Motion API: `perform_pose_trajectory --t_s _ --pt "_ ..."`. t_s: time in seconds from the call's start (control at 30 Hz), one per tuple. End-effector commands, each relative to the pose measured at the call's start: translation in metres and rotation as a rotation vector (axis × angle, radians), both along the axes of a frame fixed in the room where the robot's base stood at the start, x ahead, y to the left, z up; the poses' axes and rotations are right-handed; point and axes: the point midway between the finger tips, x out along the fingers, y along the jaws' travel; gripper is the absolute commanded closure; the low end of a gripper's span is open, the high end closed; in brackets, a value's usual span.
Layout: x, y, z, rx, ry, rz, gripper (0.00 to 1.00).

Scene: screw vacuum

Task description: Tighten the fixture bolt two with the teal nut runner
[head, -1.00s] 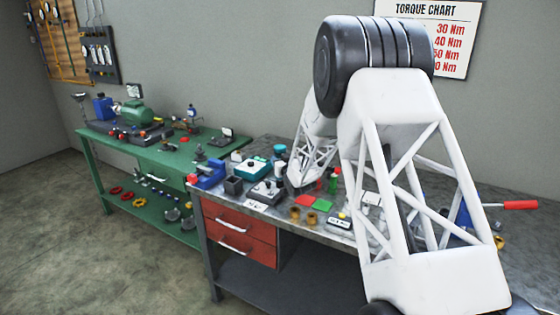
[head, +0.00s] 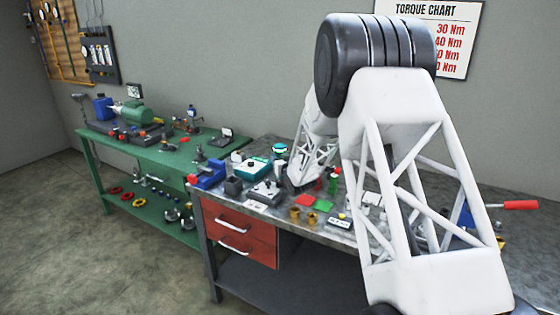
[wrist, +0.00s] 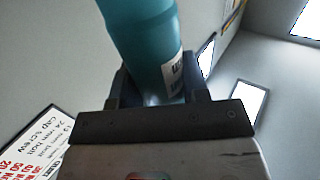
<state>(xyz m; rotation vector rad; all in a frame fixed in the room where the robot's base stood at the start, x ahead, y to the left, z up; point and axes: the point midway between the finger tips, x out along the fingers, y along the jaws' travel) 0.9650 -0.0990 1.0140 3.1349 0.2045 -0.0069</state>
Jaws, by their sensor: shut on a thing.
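The teal nut runner (wrist: 145,35) fills the upper middle of the wrist view, with a white label on its side. My gripper (wrist: 158,88) is shut around it, one dark finger on each side. In the head view a small teal top with a bright green ring (head: 280,149) shows left of my white arm link; it looks like the nut runner's upper end. The gripper itself and the tool's lower end are hidden there. A grey fixture block (head: 265,191) lies on the steel bench below; its bolts are too small to tell apart.
The steel bench (head: 284,224) is crowded: a blue vise (head: 208,174), a teal-topped box (head: 255,168), red and green pads (head: 304,200), brass cups and a red-handled tool (head: 520,205). A green bench (head: 165,160) stands left.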

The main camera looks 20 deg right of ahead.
Motion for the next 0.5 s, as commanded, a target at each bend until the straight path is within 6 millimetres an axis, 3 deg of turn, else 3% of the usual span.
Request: perform_pose_trajectory --t_s 0.5 --pt "0.001 0.0 0.025 0.0 -0.005 0.0 1.0"
